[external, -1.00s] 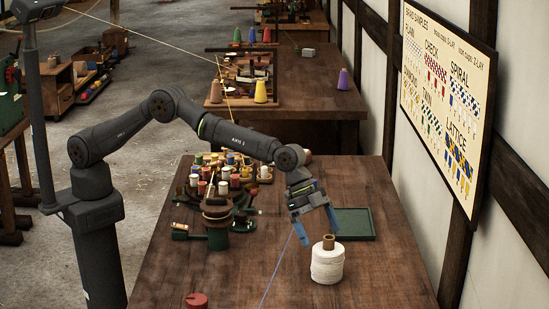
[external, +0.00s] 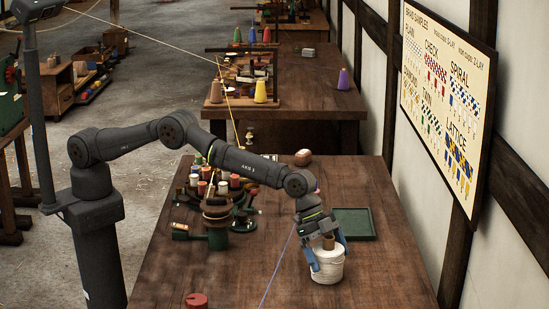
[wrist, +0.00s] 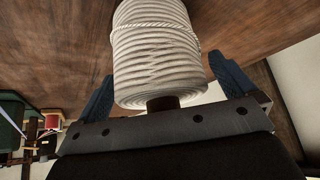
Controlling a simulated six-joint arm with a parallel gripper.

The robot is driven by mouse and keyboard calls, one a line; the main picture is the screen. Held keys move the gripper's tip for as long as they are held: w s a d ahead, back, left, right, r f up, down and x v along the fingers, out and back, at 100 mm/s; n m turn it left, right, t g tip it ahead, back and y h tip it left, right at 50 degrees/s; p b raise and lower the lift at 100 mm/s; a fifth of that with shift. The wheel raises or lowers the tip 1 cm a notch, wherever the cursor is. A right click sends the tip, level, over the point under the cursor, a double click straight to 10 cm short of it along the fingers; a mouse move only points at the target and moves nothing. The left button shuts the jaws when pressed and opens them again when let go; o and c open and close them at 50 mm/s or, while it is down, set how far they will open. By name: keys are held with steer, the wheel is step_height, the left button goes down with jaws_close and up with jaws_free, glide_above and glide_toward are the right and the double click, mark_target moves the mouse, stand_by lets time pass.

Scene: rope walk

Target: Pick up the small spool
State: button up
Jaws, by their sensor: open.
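A spool of white rope with a brown core (external: 328,270) stands upright on the wooden table, near its right front part. In the wrist view the white rope winding (wrist: 157,45) fills the upper middle, with the brown core end (wrist: 162,104) towards my gripper's palm. My gripper (external: 329,256) is open and lowered over the spool's top. One blue finger is on each side of the winding, which the wrist view also shows between the fingers (wrist: 160,70). Gaps or contact at the fingertips are hard to tell. My gripper hides part of the spool's top.
A green tray (external: 355,237) lies just behind the spool. A braiding stand with several small coloured bobbins (external: 222,187) is to the left. A red knob (external: 196,300) is at the front edge. A thin purple cord (external: 275,268) runs across the table left of my gripper.

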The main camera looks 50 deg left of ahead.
steer(key=c, duration=1)
steer(key=shift+r, duration=0.1)
steer(key=shift+c, duration=0.7)
steer(key=shift+r, duration=0.1)
